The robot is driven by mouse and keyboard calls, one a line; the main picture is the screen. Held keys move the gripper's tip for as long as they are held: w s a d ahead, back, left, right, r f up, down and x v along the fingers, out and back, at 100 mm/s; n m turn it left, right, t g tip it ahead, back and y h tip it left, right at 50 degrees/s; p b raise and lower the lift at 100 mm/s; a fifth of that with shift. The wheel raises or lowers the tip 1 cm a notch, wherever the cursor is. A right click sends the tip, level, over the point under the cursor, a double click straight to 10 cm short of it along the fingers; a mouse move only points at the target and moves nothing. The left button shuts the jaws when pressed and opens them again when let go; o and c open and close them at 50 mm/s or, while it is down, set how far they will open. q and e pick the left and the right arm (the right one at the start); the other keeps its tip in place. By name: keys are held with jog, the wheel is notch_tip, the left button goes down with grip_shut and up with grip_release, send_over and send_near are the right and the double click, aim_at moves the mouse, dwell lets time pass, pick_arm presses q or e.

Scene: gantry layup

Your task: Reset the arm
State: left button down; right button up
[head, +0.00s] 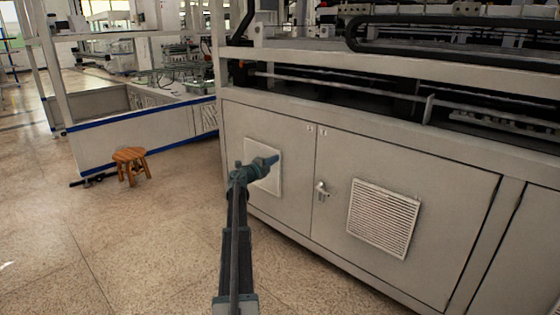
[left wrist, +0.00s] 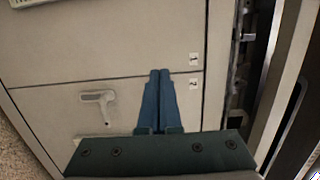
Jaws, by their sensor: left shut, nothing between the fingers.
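My left arm reaches up from the bottom of the head view. Its gripper (head: 272,160) is in front of the grey machine cabinet (head: 290,205), near a square white panel on the left door. In the left wrist view the two blue fingers (left wrist: 159,75) lie together, shut and empty. Behind them are the seam between two cabinet doors, a door handle (left wrist: 99,98) and small number labels (left wrist: 193,84). I cannot tell how far the fingertips are from the cabinet. My right gripper is not in view.
The cabinet fills the right side, with a louvred vent (head: 383,218) and a door handle (head: 321,191). A small wooden stool (head: 131,160) stands on the floor at left, before a low white enclosure with blue trim (head: 150,140). The floor at lower left is clear.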

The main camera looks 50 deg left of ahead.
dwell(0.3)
